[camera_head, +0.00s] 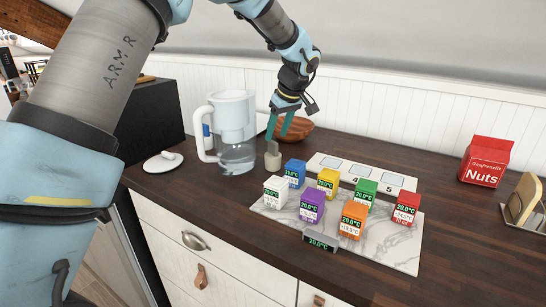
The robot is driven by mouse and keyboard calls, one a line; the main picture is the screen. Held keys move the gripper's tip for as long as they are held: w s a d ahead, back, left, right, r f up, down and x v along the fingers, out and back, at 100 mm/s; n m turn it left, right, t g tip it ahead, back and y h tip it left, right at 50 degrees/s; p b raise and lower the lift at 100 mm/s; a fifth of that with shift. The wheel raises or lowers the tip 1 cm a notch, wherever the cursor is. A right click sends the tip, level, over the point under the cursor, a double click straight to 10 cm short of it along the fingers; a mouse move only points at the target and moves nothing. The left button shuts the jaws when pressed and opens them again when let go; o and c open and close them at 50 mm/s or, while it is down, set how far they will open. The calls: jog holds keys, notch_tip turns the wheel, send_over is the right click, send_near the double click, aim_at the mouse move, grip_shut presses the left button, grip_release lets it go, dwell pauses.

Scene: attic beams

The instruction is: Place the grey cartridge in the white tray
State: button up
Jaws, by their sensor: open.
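The grey cartridge (320,241) is at the front edge of the marble board (400,252), its display reading 20.0°C. It stands in front of the purple cartridge (312,206) and the orange one (353,220). The white tray (328,163) is a flat panel with square slots behind the cartridges. The numbers 4 and 5 show on it, and its front is partly hidden by them. My gripper (278,134), with teal fingers, points down, open, left of and behind the cartridges, apart from the grey one. I see nothing held in it.
White (276,190), blue (294,174), yellow (328,181), green (365,193) and red (408,209) cartridges crowd the board. A small beige vessel (273,160) stands below my gripper. A water pitcher (235,130) is left, a wooden bowl (297,129) behind, a Nuts bag (485,162) right.

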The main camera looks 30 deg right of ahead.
aim_at(273, 141)
jog(key=shift+p+x, duration=1.1)
jog(key=shift+x, duration=1.2)
jog(key=shift+a, duration=0.15)
grip_shut()
